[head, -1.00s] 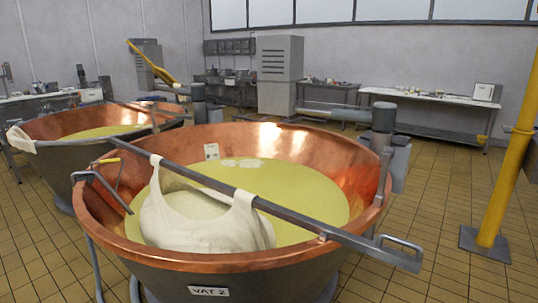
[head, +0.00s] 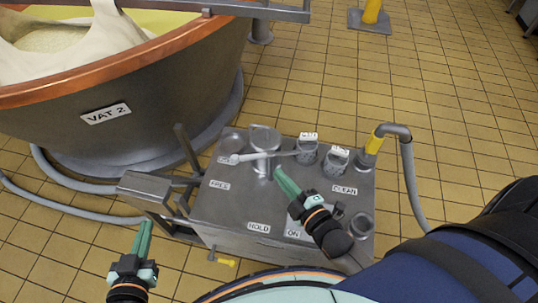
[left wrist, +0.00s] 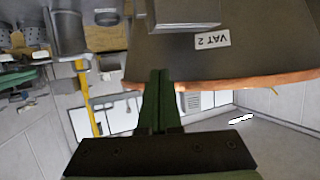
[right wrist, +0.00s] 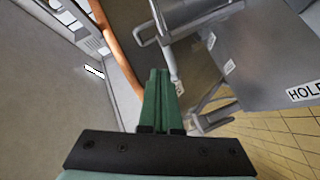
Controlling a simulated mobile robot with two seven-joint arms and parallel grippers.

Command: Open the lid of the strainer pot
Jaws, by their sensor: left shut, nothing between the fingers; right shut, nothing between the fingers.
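A grey metal cylinder (head: 265,138), which may be the strainer pot, stands at the back of a metal cart (head: 225,205). A light bar (head: 245,157) crosses in front of it. I cannot make out clearly whether its lid is shut. My right gripper (head: 279,172) is shut and empty, just in front of the cylinder; whether it touches is unclear. My left gripper (head: 146,226) is shut and empty, left of the cart over the floor. Both pairs of closed fingers show in the left wrist view (left wrist: 160,73) and right wrist view (right wrist: 157,72).
Two labelled, speckled cups (head: 307,151) (head: 337,160) stand right of the cylinder. A yellow-collared pipe with a grey hose (head: 408,165) rises at the cart's right. Copper-rimmed vat 2 (head: 150,125) is at upper left. Tiled floor is open at upper right.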

